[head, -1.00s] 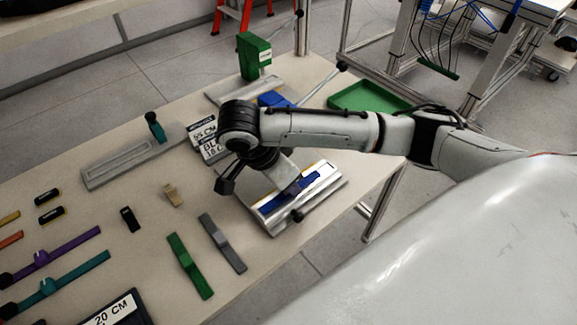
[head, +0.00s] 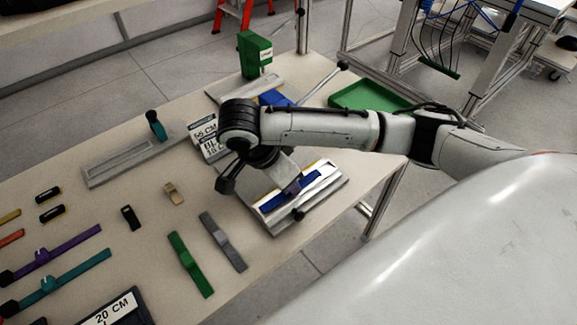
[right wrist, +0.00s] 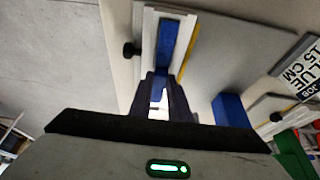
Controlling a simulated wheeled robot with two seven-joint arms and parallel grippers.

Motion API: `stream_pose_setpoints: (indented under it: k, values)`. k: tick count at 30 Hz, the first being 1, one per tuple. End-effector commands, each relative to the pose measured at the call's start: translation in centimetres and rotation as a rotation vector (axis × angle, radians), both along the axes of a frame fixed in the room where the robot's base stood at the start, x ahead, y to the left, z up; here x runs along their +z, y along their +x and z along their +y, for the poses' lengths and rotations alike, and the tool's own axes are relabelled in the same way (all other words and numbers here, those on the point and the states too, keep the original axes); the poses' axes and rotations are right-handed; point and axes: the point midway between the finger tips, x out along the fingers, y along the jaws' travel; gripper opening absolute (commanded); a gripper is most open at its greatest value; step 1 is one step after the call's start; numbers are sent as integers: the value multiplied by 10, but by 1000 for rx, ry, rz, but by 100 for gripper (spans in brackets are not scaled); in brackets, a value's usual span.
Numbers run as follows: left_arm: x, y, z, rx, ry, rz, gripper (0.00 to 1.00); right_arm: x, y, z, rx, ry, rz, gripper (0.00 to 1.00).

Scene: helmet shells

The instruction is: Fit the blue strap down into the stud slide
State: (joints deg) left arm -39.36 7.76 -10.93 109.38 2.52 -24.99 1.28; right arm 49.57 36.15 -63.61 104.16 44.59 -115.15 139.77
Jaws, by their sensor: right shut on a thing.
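The blue strap (head: 272,204) lies along the pale metal stud slide (head: 322,186) near the right edge of the table. My right gripper (head: 292,190) is over the slide and shut on the strap, its fingers partly hiding it. In the right wrist view the strap (right wrist: 167,42) runs away from the fingertips (right wrist: 160,90) between the slide's pale rails (right wrist: 148,35). I cannot tell whether the strap is fully seated. My left gripper is not in view.
Green (head: 190,264) and grey (head: 222,242) straps lie left of the slide. A grey fixture (head: 120,160) stands farther left. Purple (head: 70,248) and teal (head: 75,275) straps lie front left.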

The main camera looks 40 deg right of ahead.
Motion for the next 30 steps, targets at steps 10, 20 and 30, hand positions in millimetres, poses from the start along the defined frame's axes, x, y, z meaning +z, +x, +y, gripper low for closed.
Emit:
stream_pose_setpoints:
  k: [10, 20, 30]
  values:
    - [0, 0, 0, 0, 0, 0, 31, -7, 0, 0, -1, 1, 0, 0]
    - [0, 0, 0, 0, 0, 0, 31, -1, 0, 0, 0, 0, 0, 0]
    - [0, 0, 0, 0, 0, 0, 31, 0, 0, 0, 0, 0, 0, 0]
